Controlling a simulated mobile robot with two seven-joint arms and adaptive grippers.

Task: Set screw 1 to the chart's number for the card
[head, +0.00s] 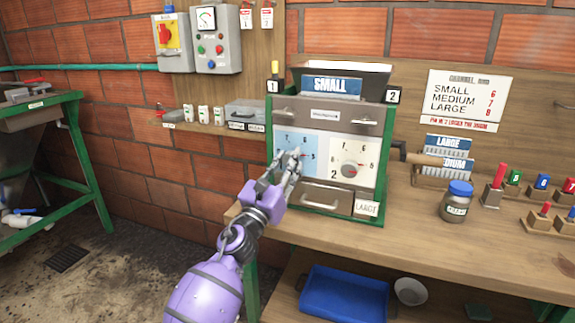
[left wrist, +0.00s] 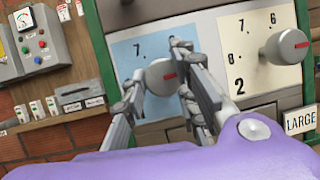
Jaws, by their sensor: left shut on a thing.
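The grey-green machine (head: 327,113) stands on the bench with a blue SMALL card (head: 331,86) at its top. Its left dial plate (head: 283,139) is light blue and its right dial plate (head: 355,146) is white, marked 2. My left gripper (head: 291,160) is shut on the left dial's grey knob, screw 1 (left wrist: 158,78), with a finger on each side. The wall chart (head: 465,98) reads SMALL 6, MEDIUM 7, LARGE 8. My right gripper is out of view.
The right dial's knob (left wrist: 287,46) sits close beside my left gripper. A LARGE tag (head: 366,208) hangs at the machine's lower right. On the bench stand a card rack (head: 434,172), a blue-lidded jar (head: 456,205) and several coloured plugs. A blue bin (head: 343,295) is below.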

